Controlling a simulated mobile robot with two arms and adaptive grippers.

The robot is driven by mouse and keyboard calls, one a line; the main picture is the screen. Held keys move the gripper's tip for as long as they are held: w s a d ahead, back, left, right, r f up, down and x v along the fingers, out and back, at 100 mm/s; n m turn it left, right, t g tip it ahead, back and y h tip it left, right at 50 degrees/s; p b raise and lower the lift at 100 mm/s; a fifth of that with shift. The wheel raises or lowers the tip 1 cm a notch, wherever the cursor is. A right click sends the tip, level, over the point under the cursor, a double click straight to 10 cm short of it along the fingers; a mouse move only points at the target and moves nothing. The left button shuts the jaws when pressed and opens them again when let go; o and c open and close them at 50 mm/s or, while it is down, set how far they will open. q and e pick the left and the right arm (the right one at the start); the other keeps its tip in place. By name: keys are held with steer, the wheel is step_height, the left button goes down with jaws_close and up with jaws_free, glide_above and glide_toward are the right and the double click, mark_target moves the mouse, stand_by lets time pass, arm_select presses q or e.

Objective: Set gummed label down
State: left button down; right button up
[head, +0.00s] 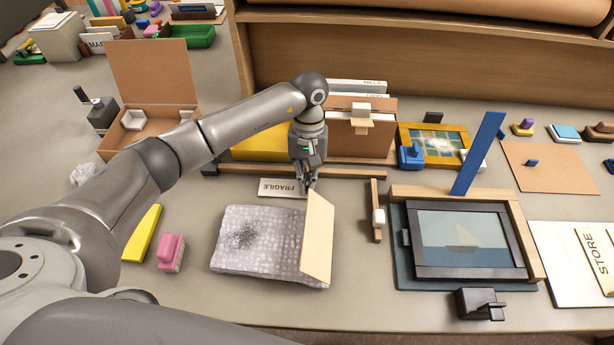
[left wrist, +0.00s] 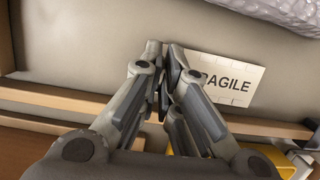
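The gummed label is a white card printed FRAGILE (head: 280,188). It appears flat near the tabletop, in front of the wooden rail, its print upside down in the head view. My left gripper (head: 308,184) is at the label's right end, pointing down. In the left wrist view the label (left wrist: 226,82) is right of my left fingertips (left wrist: 166,58), and one finger covers its near end. The fingertips are close together. Whether they pinch the label's edge, or whether it touches the table, I cannot tell. My right gripper is not in view.
A bubble-wrapped parcel (head: 245,238) with a tan board (head: 317,238) leaning on it lies just in front. The wooden rail (head: 345,172) and a brown file box (head: 360,138) stand behind. A framed boat picture (head: 462,243) is to the right. Bare table shows between parcel and picture.

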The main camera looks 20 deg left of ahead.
arm_select(q)
steer(key=shift+f+b, duration=0.15)
steer(key=shift+b, duration=0.2)
steer(key=c, duration=1.6)
jaws_free()
steer(key=shift+c, duration=0.2)
